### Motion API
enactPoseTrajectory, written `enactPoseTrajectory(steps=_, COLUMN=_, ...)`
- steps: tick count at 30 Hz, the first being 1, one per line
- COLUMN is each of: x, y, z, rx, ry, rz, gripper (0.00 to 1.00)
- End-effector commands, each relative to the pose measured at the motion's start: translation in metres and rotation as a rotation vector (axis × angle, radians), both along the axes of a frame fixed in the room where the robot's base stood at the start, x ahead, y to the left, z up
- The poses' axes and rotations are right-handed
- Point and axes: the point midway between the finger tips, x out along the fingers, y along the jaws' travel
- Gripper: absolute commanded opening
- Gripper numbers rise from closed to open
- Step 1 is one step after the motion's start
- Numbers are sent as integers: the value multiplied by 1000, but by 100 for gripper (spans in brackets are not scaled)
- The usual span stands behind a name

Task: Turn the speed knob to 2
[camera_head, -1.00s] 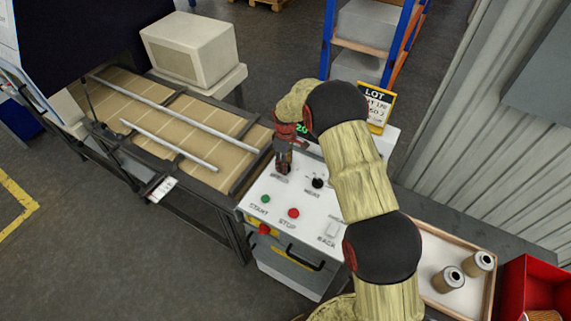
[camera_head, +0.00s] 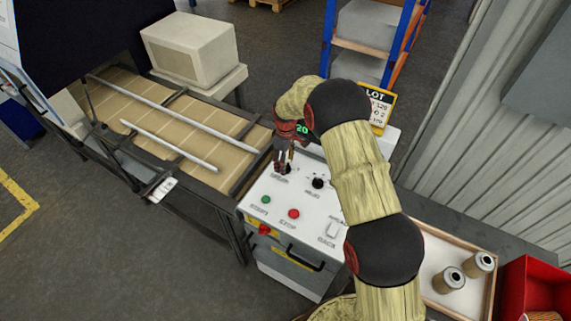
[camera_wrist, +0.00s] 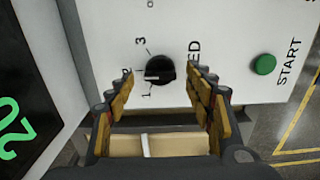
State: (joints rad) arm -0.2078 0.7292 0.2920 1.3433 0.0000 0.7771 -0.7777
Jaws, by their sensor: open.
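The speed knob (camera_wrist: 159,70) is black and round, on the white panel, with the numbers 1, 2 and 3 around its left side. Its white pointer line points left, toward the 2 (camera_wrist: 127,75), which is partly covered by a finger. My gripper (camera_wrist: 166,88) is open, with its fingers on either side of the knob in the wrist view and no visible grip on it. In the head view my gripper (camera_head: 283,170) is over the panel's upper left, largely hiding the speed knob. A second black knob (camera_head: 318,183) is to its right.
The control panel (camera_head: 270,185) also has a green start button (camera_head: 266,199), a red stop button (camera_head: 294,213) and a display (camera_head: 302,128) reading 20. The conveyor (camera_head: 190,130) lies left. A tray (camera_head: 485,300) with two cartridges and a red bin (camera_head: 530,285) are right.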

Motion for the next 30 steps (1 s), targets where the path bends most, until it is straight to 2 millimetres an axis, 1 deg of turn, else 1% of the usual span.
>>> enactPoseTrajectory(steps=1, x=1, y=0, z=10, rx=1, ry=-4, rz=0, gripper=53)
enactPoseTrajectory(steps=9, x=1, y=0, z=65, rx=1, ry=-3, rz=0, gripper=53)
enactPoseTrajectory(steps=15, x=1, y=1, z=94, rx=0, ry=-1, rz=0, gripper=53)
enactPoseTrajectory(steps=18, x=0, y=0, z=101, rx=0, ry=0, rz=0, gripper=53)
enactPoseTrajectory(steps=21, x=0, y=1, z=104, rx=0, ry=0, rz=0, gripper=53)
enactPoseTrajectory(steps=30, x=0, y=1, z=105, rx=0, ry=0, rz=0, gripper=53)
